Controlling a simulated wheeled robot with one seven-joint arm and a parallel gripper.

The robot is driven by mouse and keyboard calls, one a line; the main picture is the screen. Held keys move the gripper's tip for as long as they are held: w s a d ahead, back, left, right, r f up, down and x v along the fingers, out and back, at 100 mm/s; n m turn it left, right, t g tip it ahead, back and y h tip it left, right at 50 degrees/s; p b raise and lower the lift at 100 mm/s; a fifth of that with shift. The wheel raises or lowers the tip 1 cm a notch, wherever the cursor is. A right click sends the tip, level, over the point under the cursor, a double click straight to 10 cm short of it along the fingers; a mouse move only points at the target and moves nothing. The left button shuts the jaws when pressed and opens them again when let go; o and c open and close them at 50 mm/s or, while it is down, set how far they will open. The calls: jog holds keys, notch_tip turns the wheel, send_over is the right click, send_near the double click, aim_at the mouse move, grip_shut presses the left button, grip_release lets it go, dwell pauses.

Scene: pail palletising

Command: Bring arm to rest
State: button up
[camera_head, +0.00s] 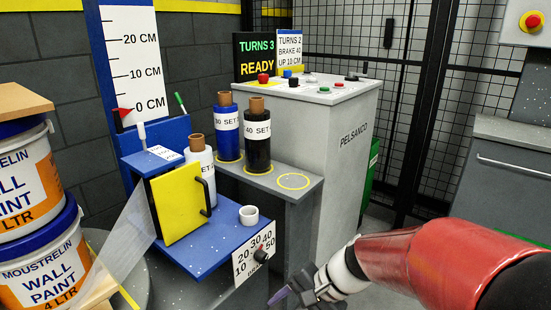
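My red arm (425,268) reaches in from the lower right. My gripper (285,292) is at its left end, low in front of the grey bench and right of the dial. Its dark fingers with a purple tip are small and partly cut by the lower edge. I cannot tell whether they are open or shut, and no held object is clear.
Paint pails (30,262) are stacked at left beside a clear film sheet (127,240). The blue machine (222,228) has a yellow door (178,205). Bottles (257,142) stand on the grey shelf. A control cabinet (335,150) stands behind; mesh fencing closes the back.

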jog(key=s+d+r+n+t+h+p, duration=0.1)
jog(key=s+d+r+n+t+h, duration=0.4)
jog(key=s+d+r+n+h, duration=0.2)
jog(key=s+d+r, duration=0.2)
jog(key=d+r, duration=0.2)
jog(key=d, duration=0.1)
jog(key=shift+s+d+h+p, duration=0.3)
jog(key=shift+s+h+p, duration=0.1)
dwell(1.0)
